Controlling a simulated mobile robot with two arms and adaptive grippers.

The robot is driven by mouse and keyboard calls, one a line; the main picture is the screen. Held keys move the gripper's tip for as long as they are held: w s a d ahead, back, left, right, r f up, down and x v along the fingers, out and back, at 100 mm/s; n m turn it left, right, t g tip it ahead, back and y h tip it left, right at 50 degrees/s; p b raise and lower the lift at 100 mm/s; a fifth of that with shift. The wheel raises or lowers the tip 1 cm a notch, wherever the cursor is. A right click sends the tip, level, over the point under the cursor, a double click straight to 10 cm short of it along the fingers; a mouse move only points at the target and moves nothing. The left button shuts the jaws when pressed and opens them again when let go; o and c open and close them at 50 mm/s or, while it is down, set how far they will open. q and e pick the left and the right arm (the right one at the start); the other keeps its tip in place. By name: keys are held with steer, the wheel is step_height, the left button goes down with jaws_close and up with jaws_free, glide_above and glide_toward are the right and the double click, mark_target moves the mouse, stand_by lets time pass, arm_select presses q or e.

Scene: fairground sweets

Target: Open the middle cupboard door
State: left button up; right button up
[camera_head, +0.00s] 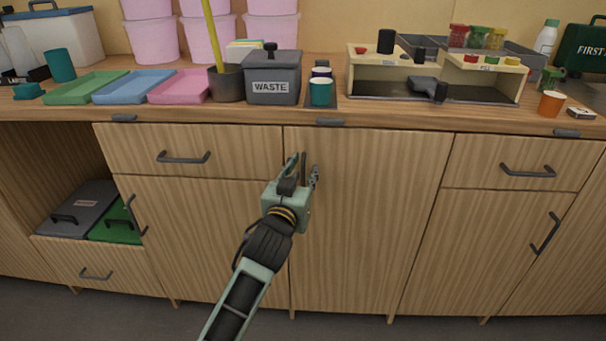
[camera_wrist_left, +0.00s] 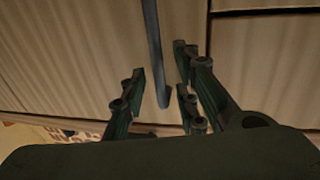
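The middle cupboard door (camera_head: 370,220) is a tall pale wooden panel, shut flush with the front. Its dark upright bar handle (camera_head: 303,160) is near its upper left edge, and its lower part is hidden by my gripper. My left gripper (camera_head: 304,170) is at the handle, one finger on each side of it. In the left wrist view the handle (camera_wrist_left: 154,50) runs down between the fingers, with a visible gap on both sides, so the gripper is open around it. My right gripper is not in view.
A drawer (camera_head: 240,145) with a handle (camera_head: 184,157) is left of the door. The wooden counter (camera_head: 420,118) above holds a waste bin (camera_head: 272,85), coloured trays and a divided box. An open shelf with lidded boxes (camera_head: 78,205) is at far left. The floor in front is clear.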

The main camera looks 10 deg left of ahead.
arm_select(q)
steer(key=shift+c, duration=0.4)
jaws_close()
steer(key=shift+s, duration=0.15)
